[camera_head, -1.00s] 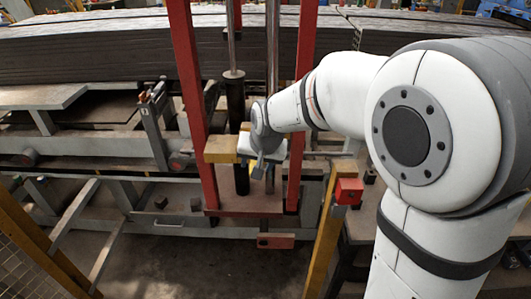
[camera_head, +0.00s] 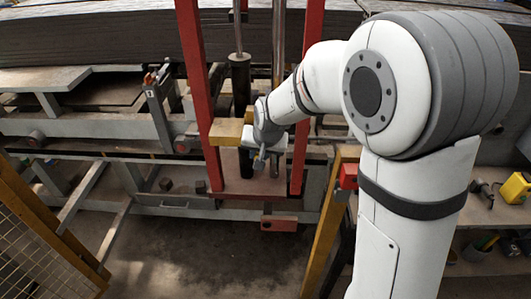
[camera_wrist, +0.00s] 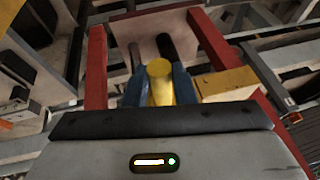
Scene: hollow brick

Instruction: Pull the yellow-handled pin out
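The yellow handle of the pin (camera_wrist: 160,82) shows upright between the two blue-grey fingers of my gripper (camera_wrist: 160,92) in the wrist view. The fingers lie against both sides of the handle and leave no clear gap, so my gripper looks shut on it. In the head view my gripper (camera_head: 261,158) is at the red frame (camera_head: 192,85), just right of a yellow block (camera_head: 226,132). That block is also right of the handle in the wrist view (camera_wrist: 226,84). The pin's shaft is hidden.
Two red posts flank the gripper, with a dark vertical cylinder (camera_head: 240,82) between them. A yellow slanted post with a red box (camera_head: 348,176) stands to the right. A yellow-edged mesh fence (camera_head: 35,250) is at lower left. The floor (camera_head: 170,260) in front is clear.

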